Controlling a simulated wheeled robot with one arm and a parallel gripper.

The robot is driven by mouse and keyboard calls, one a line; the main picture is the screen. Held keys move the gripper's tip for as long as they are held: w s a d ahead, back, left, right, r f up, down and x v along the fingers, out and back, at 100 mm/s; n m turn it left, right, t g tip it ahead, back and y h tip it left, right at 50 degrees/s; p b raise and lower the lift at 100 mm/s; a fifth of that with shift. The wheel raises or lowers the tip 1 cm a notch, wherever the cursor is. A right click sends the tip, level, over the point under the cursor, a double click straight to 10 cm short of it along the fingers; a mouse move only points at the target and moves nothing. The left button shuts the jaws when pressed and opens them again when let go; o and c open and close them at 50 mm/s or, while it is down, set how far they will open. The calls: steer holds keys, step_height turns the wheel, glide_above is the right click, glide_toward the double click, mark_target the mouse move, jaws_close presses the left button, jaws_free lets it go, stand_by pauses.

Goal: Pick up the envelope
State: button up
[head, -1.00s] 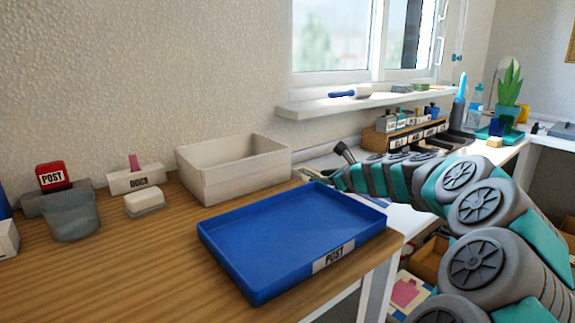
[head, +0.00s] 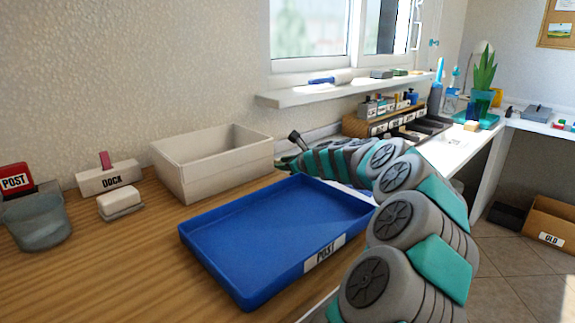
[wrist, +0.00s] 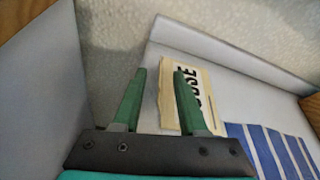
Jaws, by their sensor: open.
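In the wrist view, a flat cream piece with bold black lettering (wrist: 199,100) lies on a pale surface, just beyond and right of my gripper (wrist: 159,73). It may be the envelope, but I cannot tell for sure. No envelope shows clearly in the head view, where my arm reaches behind the blue POST tray and the gripper is not clearly visible.
A blue-and-white striped thing (wrist: 268,148) lies right of the cream piece. A pale panel (wrist: 40,95) stands close on the left. In the head view, an empty blue POST tray (head: 235,282) and an off-white box (head: 212,174) stand on the wooden counter.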

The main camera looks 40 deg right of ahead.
jaws_close()
stand_by(0.3)
stand_by(0.3)
